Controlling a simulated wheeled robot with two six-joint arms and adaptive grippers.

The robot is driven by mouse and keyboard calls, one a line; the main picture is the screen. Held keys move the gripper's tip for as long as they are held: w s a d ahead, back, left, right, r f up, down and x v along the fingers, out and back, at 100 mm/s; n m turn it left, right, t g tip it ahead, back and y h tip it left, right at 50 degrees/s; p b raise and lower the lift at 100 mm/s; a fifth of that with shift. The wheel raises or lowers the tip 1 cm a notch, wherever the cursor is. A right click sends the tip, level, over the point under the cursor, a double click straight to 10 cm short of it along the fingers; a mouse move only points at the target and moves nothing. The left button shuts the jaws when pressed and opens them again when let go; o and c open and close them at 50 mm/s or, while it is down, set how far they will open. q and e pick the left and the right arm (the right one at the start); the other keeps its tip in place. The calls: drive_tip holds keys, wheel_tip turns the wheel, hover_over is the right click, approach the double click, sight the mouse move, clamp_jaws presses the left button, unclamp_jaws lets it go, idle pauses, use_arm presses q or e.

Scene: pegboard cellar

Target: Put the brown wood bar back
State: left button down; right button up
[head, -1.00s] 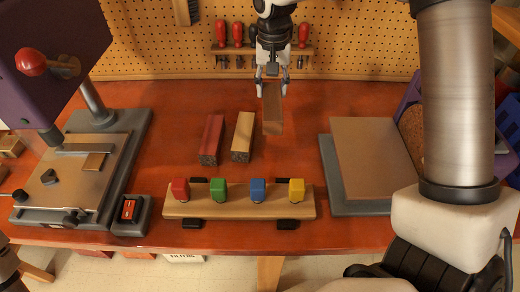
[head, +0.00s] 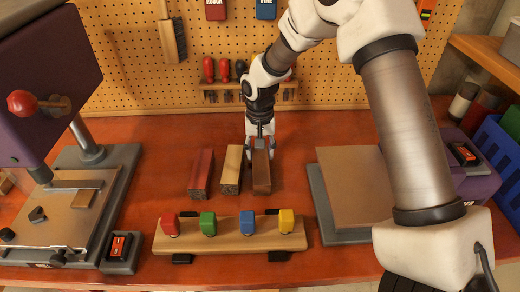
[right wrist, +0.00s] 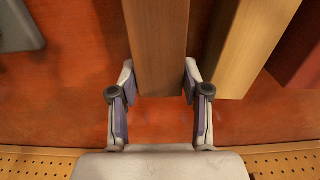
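The brown wood bar (head: 261,172) is at the right end of a row of bars on the red-brown bench. It looks level with the others, on the bench or very slightly above it. My right gripper (head: 261,152) is over its far end, with one finger on each side. In the right wrist view, the fingertips (right wrist: 160,82) close against both sides of the brown bar (right wrist: 160,40). The tan bar (head: 231,170) lies just left of it with a narrow gap, and the red bar (head: 201,174) lies further left. My left gripper is out of view.
A wooden block with red, green, blue and yellow knobs (head: 230,234) stands in front of the bars. A drill press (head: 60,205) is at the left. A sander with a flat tan plate (head: 355,185) is at the right. The pegboard tool rack (head: 222,84) is behind.

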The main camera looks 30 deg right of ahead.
drive_tip(key=shift+r, duration=0.15)
wheel_tip(320, 180, up, 12)
drive_tip(key=shift+b, duration=0.35)
idle(0.3)
